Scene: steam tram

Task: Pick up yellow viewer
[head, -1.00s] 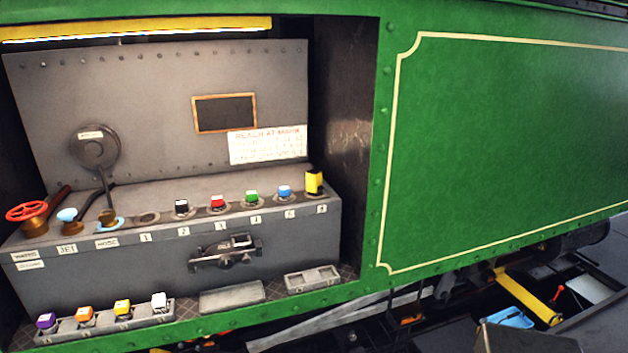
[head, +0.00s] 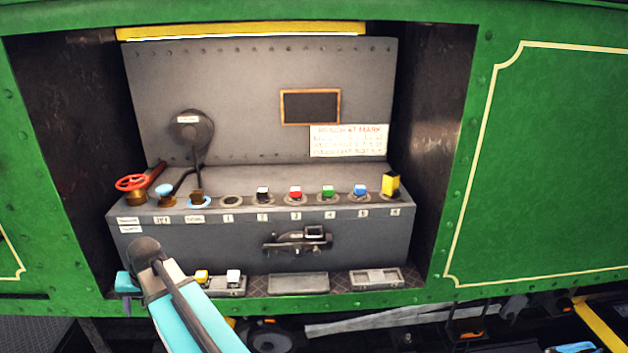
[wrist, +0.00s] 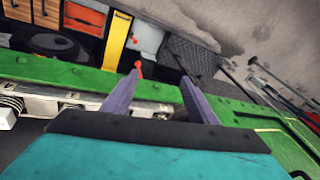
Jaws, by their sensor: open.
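The yellow viewer (head: 390,183), a block with a dark side, stands upright at the right end of the grey bench's row, at the spot marked 6. My gripper (head: 126,300) is at the lower left of the head view, in front of the bay, far left of the viewer and lower. The head view shows its fingers only small. In the wrist view my gripper (wrist: 162,84) has its two purple fingers apart with nothing between them. I cannot make out the viewer in the wrist view.
A red handwheel (head: 131,183) is at the left. Trays and the green sill lie in front. The bay's side wall stands right.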

